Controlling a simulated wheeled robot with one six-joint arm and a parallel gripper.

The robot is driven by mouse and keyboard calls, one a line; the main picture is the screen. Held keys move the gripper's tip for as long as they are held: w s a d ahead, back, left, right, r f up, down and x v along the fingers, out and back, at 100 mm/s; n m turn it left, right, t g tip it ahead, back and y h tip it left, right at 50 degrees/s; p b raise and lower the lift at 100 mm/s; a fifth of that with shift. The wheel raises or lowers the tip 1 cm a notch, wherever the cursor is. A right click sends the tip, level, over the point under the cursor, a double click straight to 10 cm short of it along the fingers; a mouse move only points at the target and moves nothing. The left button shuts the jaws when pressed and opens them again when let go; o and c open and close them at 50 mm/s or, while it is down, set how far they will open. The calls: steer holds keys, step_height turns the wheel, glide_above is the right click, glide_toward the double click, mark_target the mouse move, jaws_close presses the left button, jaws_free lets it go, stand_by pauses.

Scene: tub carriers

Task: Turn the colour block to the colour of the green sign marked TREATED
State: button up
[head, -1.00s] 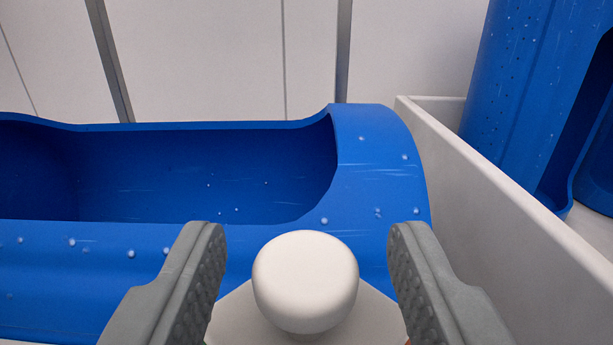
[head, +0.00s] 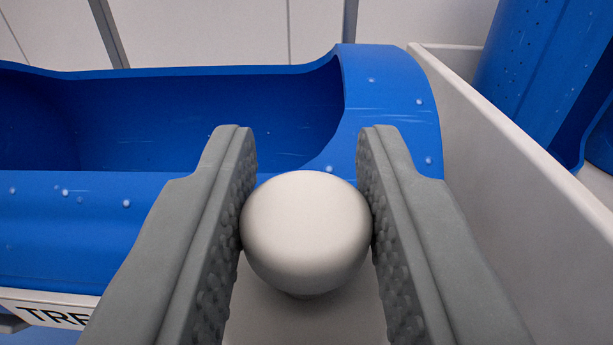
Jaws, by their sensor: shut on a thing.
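A smooth white knob (head: 305,232) stands on a pale base (head: 303,318) in the lower middle of the head view. My gripper (head: 306,155) is shut on the knob, with one grey textured finger against each side. A white label (head: 25,305) with dark letters, of which "TRE" shows, is at the lower left, partly hidden by my left finger. The colour block's coloured faces and the green sign are not in view.
A blue tub (head: 180,120) with a large opening lies behind the knob. A pale wall (head: 500,150) runs along the right. Another blue tub (head: 545,85) stands beyond it. White panels (head: 200,32) close off the back.

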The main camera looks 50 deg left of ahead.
steer(key=n+g+y, duration=0.1)
steer(key=n+g, duration=0.1)
steer(key=n+g+y, duration=0.1)
steer(key=g, duration=0.2)
steer(key=shift+w+n+y, duration=0.1)
steer(key=shift+n+y, duration=0.3)
steer(key=n+g, duration=0.2)
steer(key=g, duration=0.1)
steer(key=n+g, duration=0.2)
steer(key=g, duration=0.2)
steer(key=shift+n+g+y, duration=0.3)
steer(key=shift+n+y, duration=0.1)
steer(key=shift+g, duration=0.4)
steer(key=o, duration=0.9)
steer(key=shift+o, duration=0.2)
steer(key=w+d, duration=0.2)
steer(key=d, duration=1.5)
steer(key=shift+w+d, duration=0.15)
